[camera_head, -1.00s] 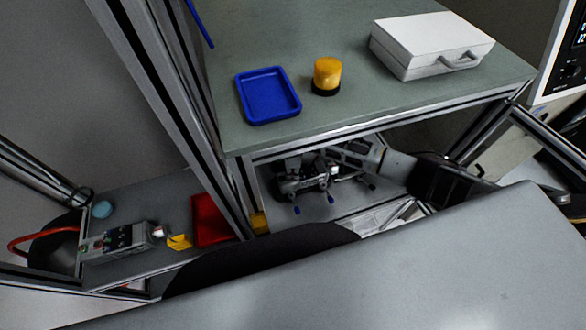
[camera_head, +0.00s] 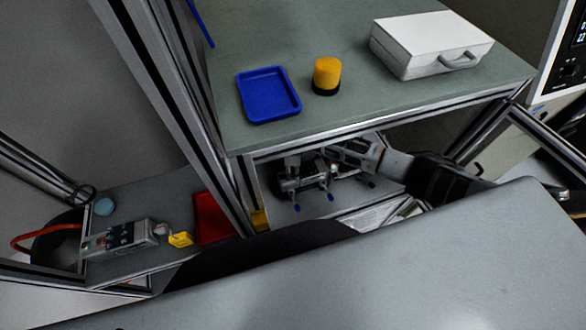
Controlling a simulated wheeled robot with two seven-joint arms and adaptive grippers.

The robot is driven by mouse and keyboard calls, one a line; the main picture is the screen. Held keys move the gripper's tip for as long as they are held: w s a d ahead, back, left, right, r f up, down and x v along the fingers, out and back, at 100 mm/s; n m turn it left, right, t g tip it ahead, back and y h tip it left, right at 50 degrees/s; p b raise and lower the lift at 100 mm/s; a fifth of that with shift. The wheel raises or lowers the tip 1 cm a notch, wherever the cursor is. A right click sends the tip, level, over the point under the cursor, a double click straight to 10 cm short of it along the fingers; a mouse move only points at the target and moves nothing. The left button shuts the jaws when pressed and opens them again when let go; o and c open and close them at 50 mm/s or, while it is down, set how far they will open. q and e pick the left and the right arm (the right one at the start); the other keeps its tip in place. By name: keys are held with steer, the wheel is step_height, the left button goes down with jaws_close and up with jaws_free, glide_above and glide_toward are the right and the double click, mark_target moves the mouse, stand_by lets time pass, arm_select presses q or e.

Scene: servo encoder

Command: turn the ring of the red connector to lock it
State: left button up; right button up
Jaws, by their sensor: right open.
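My right arm comes in from the right, under the green-grey bench top. My right gripper (camera_head: 328,158) is open, close above or beside a dark and silver device (camera_head: 290,183) with blue-tipped handles. I cannot tell whether they touch. The fingertips are small and partly merge with the device. I cannot pick out the red connector or its ring for certain. A red cable (camera_head: 38,232) curves at the far left, behind a grey box with dark sockets (camera_head: 122,238). My left gripper is not in view.
On the bench top (camera_head: 340,30) are a blue tray (camera_head: 268,118), a yellow-topped cylinder (camera_head: 327,74) and a white case (camera_head: 430,42). A metal frame post (camera_head: 170,100) stands left of them. Lower left are a red bin (camera_head: 212,222) and a small yellow item (camera_head: 181,239).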

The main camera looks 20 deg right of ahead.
steer(key=shift+w, duration=0.1)
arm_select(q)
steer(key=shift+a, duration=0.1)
arm_select(e)
steer(key=shift+r, duration=4)
